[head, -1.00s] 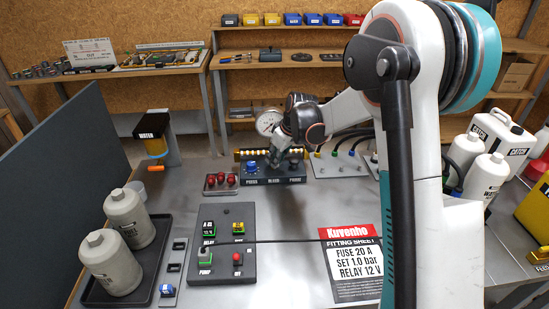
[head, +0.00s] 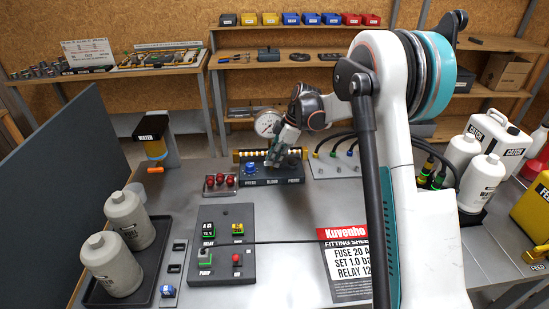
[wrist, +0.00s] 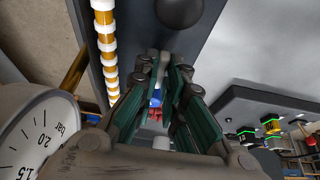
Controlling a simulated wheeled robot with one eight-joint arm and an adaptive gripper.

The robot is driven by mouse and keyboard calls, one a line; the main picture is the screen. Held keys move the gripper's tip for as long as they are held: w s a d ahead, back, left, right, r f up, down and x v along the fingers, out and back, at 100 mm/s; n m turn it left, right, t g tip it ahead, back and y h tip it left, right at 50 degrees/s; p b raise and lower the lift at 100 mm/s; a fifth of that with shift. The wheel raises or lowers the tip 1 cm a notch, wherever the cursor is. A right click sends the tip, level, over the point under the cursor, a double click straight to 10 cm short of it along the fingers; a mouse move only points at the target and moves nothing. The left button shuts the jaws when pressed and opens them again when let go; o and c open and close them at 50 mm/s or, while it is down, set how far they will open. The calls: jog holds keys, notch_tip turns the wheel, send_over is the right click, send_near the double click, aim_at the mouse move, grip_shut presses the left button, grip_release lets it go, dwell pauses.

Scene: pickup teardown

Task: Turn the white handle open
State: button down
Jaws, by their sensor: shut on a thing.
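The dark block (head: 292,180) on the bench carries the labels PRESS, BLEED and PROBE and a blue knob (head: 249,168). My gripper (head: 272,163) points down and to the left at the middle of this block, beside the blue knob. In the wrist view its fingers (wrist: 164,62) are drawn together at their tips, close to the block (wrist: 128,40). A blue and a red patch show through the gap between the fingers.
A pressure gauge (head: 267,123) stands just behind my gripper, and its dial (wrist: 35,140) is close in the wrist view. A fuse rail (wrist: 105,45) runs along the block.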

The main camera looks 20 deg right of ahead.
jog(key=shift+n, duration=0.3)
jog(key=c, duration=1.7)
grip_release()
jog(key=shift+r, duration=0.1)
jog(key=v, duration=1.1)
jog(key=shift+w+d+r, duration=0.1)
jog(key=shift+d+r, duration=0.15)
jog(key=shift+r, duration=0.1)
